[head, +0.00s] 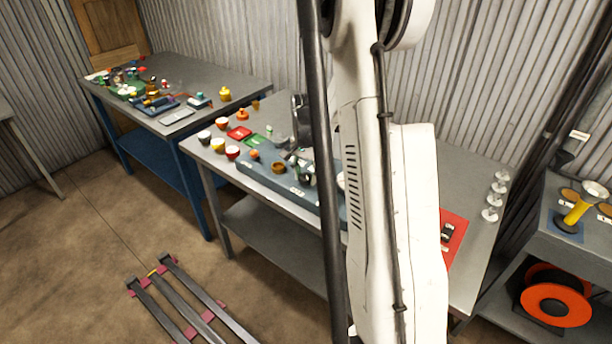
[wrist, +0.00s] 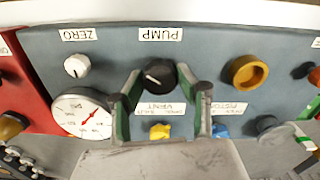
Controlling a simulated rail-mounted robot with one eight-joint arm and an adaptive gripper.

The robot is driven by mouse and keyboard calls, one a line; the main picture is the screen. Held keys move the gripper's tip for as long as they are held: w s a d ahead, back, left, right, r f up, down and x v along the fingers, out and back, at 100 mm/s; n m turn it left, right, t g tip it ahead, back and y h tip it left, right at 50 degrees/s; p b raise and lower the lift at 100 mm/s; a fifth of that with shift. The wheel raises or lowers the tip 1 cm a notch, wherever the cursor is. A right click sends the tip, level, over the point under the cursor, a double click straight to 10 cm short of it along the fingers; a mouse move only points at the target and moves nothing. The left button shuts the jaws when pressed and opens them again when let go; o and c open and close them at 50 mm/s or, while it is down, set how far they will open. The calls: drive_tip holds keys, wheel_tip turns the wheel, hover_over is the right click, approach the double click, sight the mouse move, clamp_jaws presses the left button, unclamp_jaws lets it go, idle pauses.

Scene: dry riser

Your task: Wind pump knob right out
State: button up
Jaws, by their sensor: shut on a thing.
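The black pump knob (wrist: 158,73) is near the middle of the wrist view, beneath an upside-down PUMP label (wrist: 160,34). It has a pale pointer line on its face. My gripper (wrist: 158,84) has one dark-and-green finger on each side of it and is shut on it. The knob is on a blue-grey panel (wrist: 215,52), whose long body also shows on the middle bench in the head view (head: 258,176). My arm and a dark post hide much of the panel there, and I cannot make out the knob in that view.
Close to the fingers are a yellow knob (wrist: 160,131), a blue knob (wrist: 220,130) and a dial gauge (wrist: 82,113). A white ZERO knob (wrist: 77,66) and an orange-yellow ring (wrist: 246,71) flank the pump knob. Small coloured items stand at the bench's left end.

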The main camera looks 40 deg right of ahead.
drive_tip(key=shift+f+n+b, duration=0.1)
drive_tip(key=shift+n+b, duration=0.3)
drive_tip(key=shift+b, duration=0.05)
drive_tip(key=shift+n+b, duration=0.85)
drive_tip(key=shift+n, duration=0.15)
drive_tip(key=n+b, duration=0.2)
drive_tip(key=n, duration=0.1)
drive_tip(key=shift+n, duration=0.3)
drive_tip(key=n+b, duration=0.3)
drive_tip(key=n, duration=0.3)
drive_tip(key=shift+b, duration=0.3)
drive_tip(key=n+b, duration=0.2)
drive_tip(key=n, duration=0.4)
drive_tip(key=shift+n, duration=0.3)
drive_tip(key=n+b, duration=0.1)
drive_tip(key=n, duration=0.4)
drive_tip(key=shift+n, duration=0.4)
drive_tip(key=o, duration=1.1)
